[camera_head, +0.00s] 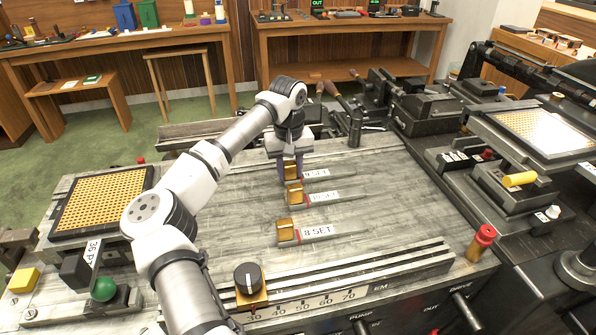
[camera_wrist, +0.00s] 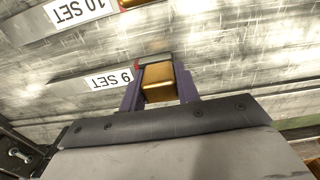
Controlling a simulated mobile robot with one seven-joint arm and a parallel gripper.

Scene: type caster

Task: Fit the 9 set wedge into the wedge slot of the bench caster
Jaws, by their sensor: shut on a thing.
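The 9 set wedge (camera_head: 314,174) is a grey bar with a white "9 SET" label and a gold block at its left end. It lies on or just above the grey bench top; I cannot tell which. My gripper (camera_head: 291,173) points down at its gold end, with a purple finger on each side. In the wrist view, my gripper (camera_wrist: 160,92) is shut on the gold block of the 9 set wedge (camera_wrist: 160,82), and the label shows upside down. The bench caster (camera_head: 505,185) is the dark machine at the right. I cannot make out its wedge slot.
The 10 set wedge (camera_head: 325,196) and the 8 set wedge (camera_head: 318,233) lie nearer on the bench. A ruled rail (camera_head: 350,285) with a black knob (camera_head: 247,279) runs along the front. Dark levers and blocks (camera_head: 350,115) stand behind. The bench right of the wedges is clear.

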